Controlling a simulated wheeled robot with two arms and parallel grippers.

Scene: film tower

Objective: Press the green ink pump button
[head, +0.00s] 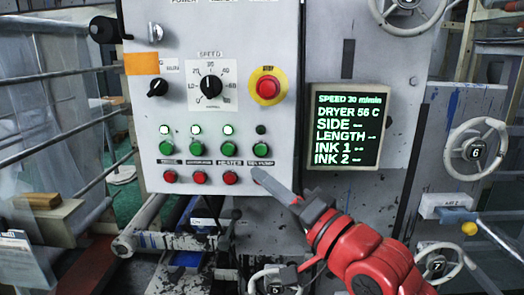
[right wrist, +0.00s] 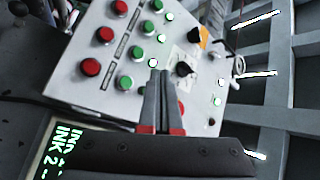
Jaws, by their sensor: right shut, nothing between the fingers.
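The grey control panel (head: 215,90) carries a row of green buttons above a row of red ones. The green ink pump button (head: 261,149) is the rightmost green one, above the ink pump label. The lamp (head: 261,130) above it is dark. My right gripper (head: 258,174) is shut and empty, its tips just below that green button, covering the red button there. In the right wrist view the gripper (right wrist: 161,74) points at the panel, with the green ink pump button (right wrist: 122,83) left of its fingertips. I cannot tell whether it touches the panel. My left gripper is not in view.
The lamps (head: 229,130) over the other green buttons are lit. A red emergency button (head: 267,88) on a yellow ring and a speed dial (head: 210,87) sit above. A display screen (head: 347,128) is right of the panel; handwheels (head: 476,150) stand further right.

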